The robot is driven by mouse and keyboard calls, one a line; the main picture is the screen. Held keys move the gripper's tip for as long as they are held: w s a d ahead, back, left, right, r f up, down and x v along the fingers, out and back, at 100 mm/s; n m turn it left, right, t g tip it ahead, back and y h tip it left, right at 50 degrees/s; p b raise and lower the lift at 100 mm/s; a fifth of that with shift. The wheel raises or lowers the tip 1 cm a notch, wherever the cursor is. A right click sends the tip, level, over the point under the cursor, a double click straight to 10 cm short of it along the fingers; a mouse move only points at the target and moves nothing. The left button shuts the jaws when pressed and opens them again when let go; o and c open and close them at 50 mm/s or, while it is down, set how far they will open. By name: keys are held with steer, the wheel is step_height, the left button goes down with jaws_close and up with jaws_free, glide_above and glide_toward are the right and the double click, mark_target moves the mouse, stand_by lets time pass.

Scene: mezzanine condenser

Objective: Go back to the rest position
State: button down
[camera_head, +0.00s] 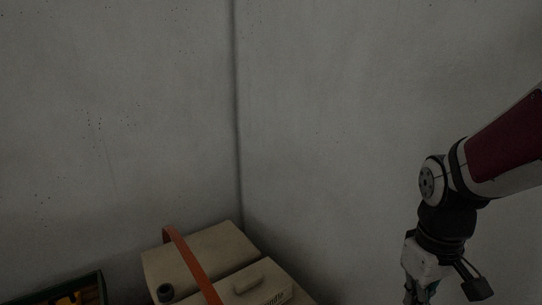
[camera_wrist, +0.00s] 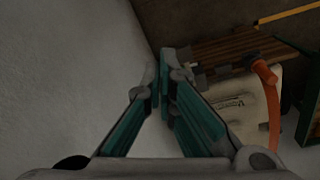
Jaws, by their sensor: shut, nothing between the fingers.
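My gripper (camera_wrist: 160,78) shows in the wrist view with its two teal-and-grey fingers meeting at the tips. It is shut with nothing held. In the head view my arm comes in from the right edge and hangs down, and the gripper's fingers are mostly cut off by the bottom edge. The gripper hangs to the right of a beige case (camera_head: 205,257), apart from it, in front of the grey wall.
An orange strap (camera_head: 190,265) crosses the beige case, which also shows in the wrist view (camera_wrist: 232,110). A dark green crate (camera_head: 101,287) holding something yellow is at the bottom left. In the wrist view a brown slatted wooden piece (camera_wrist: 237,50) lies beyond the fingers. Grey walls (camera_head: 330,120) meet in a corner.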

steer(key=s+a+r+m, duration=0.2)
steer(key=s+a+r, duration=0.15)
steer(key=s, duration=0.55)
steer(key=s+a+r+m, duration=0.15)
steer(key=s+r, duration=0.35)
steer(key=s, duration=0.5)
step_height(320, 180, up, 19)
steer(key=a+t+p, duration=0.1)
steer(key=t+p, duration=0.2)
steer(key=p, duration=1.5)
steer(key=shift+w+n+t+y, duration=0.25)
steer(key=shift+n+t+y, duration=0.05)
steer(key=shift+n+y, duration=0.1)
